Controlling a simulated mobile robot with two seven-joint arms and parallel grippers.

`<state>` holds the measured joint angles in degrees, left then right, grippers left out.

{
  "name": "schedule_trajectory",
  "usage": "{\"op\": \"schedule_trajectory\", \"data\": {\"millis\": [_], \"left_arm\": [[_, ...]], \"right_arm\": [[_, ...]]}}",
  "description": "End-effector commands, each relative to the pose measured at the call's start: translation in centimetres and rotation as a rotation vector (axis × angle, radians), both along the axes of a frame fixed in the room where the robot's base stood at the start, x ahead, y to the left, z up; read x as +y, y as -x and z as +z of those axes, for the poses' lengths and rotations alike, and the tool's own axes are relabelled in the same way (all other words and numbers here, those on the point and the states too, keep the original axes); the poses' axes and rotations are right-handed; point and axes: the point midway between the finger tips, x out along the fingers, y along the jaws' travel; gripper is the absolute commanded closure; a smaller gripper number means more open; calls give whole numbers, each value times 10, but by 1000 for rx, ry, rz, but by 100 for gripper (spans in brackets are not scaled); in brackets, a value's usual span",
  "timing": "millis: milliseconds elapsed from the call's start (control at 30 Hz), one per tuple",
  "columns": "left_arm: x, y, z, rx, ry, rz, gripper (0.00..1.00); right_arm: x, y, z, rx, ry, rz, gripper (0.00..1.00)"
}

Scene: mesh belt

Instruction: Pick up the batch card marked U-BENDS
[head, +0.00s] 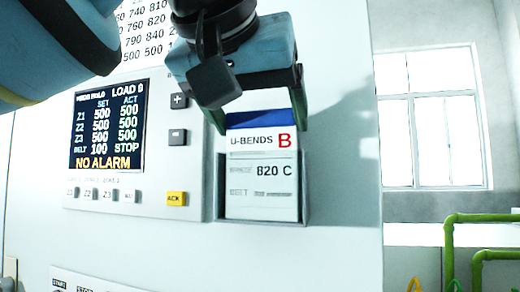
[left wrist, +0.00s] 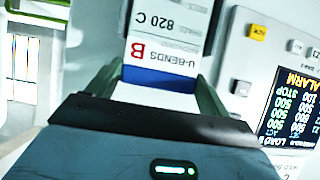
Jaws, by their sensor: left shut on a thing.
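The batch card marked U-BENDS (head: 262,170) is white with a blue band, a red B and "820 C". It stands upright in a shallow grey holder (head: 303,212) on the front of a pale cabinet. My left gripper (head: 258,118) comes from above and is shut on the card's upper part, one green finger at each side edge. In the left wrist view the card (left wrist: 165,40) appears upside down between the fingers. The card's lower part is still within the holder's frame. My right gripper is not in view.
Left of the holder is a control panel with a screen (head: 107,128) reading NO ALARM, plus and minus buttons and a yellow ACK button (head: 176,198). A printed chart (head: 145,35) is above. Green rails (head: 480,218) and a window (head: 430,115) are at the right.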

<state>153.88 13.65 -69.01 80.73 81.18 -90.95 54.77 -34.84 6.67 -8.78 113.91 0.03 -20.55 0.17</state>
Motion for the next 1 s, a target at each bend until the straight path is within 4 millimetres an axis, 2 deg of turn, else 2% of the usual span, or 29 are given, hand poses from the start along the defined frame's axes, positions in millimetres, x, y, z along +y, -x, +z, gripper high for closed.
{"op": "schedule_trajectory", "data": {"millis": [167,367,800,1000], "left_arm": [[0,0,1,1,0,0,43],[0,1,13,-1,0,0,43],[-1,3,68,-4,2,0,43],[0,2,86,-3,1,0,43]], "right_arm": [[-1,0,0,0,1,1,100],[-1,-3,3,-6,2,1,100],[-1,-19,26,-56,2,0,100],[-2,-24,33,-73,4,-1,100]]}}
